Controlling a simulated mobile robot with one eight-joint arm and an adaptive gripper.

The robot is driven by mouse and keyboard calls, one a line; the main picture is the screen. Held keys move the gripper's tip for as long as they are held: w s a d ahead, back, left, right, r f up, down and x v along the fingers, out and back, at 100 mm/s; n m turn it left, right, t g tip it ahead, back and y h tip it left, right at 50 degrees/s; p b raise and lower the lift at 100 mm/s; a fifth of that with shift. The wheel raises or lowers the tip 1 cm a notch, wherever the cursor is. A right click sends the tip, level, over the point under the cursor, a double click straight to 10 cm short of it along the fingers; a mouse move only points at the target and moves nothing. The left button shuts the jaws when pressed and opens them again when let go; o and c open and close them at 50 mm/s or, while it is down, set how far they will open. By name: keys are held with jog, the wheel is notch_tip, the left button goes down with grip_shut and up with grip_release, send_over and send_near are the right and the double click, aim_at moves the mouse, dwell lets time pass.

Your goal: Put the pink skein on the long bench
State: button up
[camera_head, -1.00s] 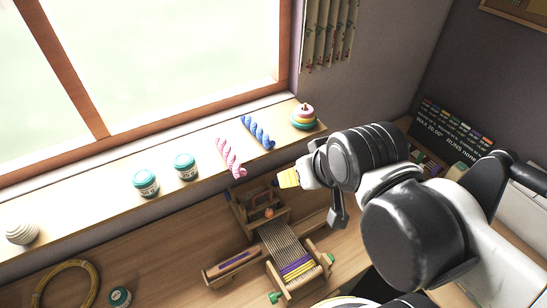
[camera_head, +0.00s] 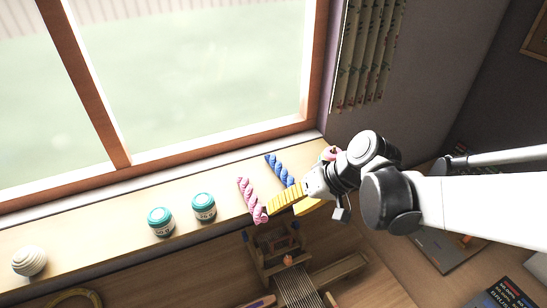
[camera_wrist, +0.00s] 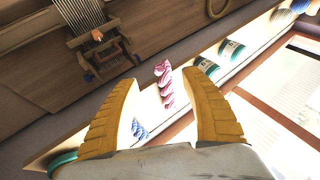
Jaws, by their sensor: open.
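The pink skein (camera_head: 252,200), a twisted hank, lies on the pale window sill (camera_head: 115,210). It also shows in the wrist view (camera_wrist: 165,82), ahead of and between the two fingers. My gripper (camera_head: 287,206) has ridged yellow fingers and is open, with nothing between them. In the head view it is just right of the pink skein, one finger's tip close to it; I cannot tell whether they touch. In the wrist view the fingers (camera_wrist: 165,92) stand wide apart. The wooden bench (camera_head: 215,270) lies below the sill.
A blue skein (camera_head: 279,169) lies right of the pink one, partly behind my gripper. A small loom (camera_head: 275,250) stands on the bench. The window rises behind.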

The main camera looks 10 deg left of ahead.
aim_at(266, 219)
jog(key=b+x, duration=0.1)
jog(key=x, duration=0.8)
jog(key=shift+a+f, duration=0.2)
jog(key=shift+a, duration=0.05)
grip_shut()
